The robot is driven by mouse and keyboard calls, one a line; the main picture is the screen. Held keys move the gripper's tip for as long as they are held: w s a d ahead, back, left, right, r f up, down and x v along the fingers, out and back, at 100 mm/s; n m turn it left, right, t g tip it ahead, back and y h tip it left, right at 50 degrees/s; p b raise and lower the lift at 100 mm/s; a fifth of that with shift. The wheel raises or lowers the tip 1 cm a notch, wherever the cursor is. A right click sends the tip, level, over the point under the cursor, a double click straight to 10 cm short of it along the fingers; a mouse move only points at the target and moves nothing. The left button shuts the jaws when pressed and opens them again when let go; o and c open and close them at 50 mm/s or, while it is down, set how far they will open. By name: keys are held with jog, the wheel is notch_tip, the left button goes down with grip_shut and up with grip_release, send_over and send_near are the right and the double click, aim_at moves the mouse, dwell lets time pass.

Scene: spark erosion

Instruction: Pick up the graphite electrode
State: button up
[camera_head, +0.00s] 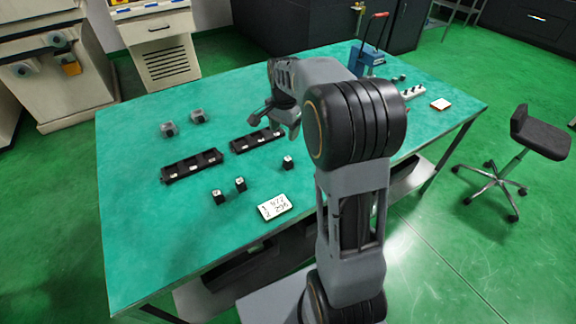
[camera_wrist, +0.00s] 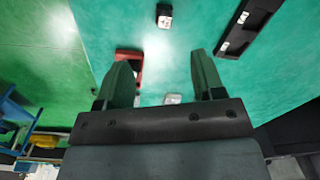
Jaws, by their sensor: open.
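Several small dark blocks with white tops, which look like graphite electrodes, stand on the green table: one (camera_head: 287,162) near the arm, and a pair (camera_head: 218,196) (camera_head: 240,184) further to the front left. One dark block with a white label (camera_wrist: 164,16) shows at the top of the wrist view, beyond the fingertips. My gripper (camera_wrist: 162,68) is open, with nothing held between its fingers. In the head view it hangs above the table's middle, partly hidden by my arm. I cannot tell which block the task names.
Two black racks (camera_head: 192,166) (camera_head: 257,139) lie on the table (camera_head: 135,235). Two grey pieces (camera_head: 168,129) (camera_head: 197,117) stand behind them. A white number card (camera_head: 274,207) lies near the front edge. The table's left side is clear.

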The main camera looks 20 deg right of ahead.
notch_tip(320, 180, down, 2)
jog(key=w+d+m, duration=0.1)
jog(key=w+d, duration=0.1)
send_over(288, 159)
jog(key=shift+m, duration=0.4)
notch_tip(288, 159, down, 7)
jog(key=shift+w+a+f, duration=0.1)
jog(key=shift+w, duration=0.05)
jog(key=shift+f, duration=3.3)
jog(key=c, duration=1)
jog(key=shift+r, duration=0.1)
